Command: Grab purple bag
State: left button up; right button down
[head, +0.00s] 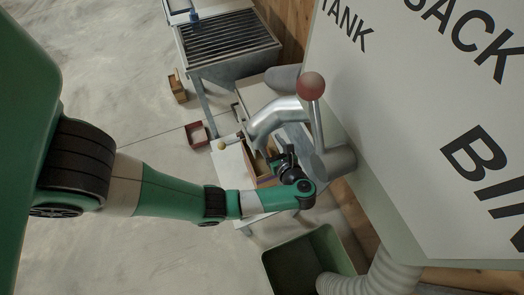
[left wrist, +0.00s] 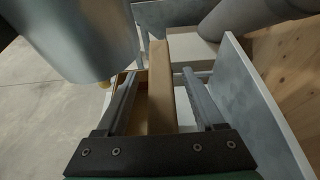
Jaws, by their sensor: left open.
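My left gripper (head: 283,160) reaches over a small wooden box (head: 262,165) on a pale table in the head view. In the left wrist view the gripper (left wrist: 160,88) is open, with its two fingers spread apart. A long tan-brown piece (left wrist: 160,85) runs between the fingers; I cannot tell whether they touch it. No clearly purple bag shows in either view; a dark, faintly purplish edge by the box is too small to identify. The gripper and arm hide part of the box. My right gripper is not in view.
A grey pipe (head: 278,115) and a red-knobbed lever (head: 311,86) stand close above the gripper. A large white panel (head: 420,120) fills the right. A green bin (head: 335,240) sits below, and a slatted metal hopper (head: 228,38) at the top. Open floor lies left.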

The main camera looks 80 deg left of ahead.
pick_arm(q)
grip_shut()
dwell(0.3)
dwell(1.1)
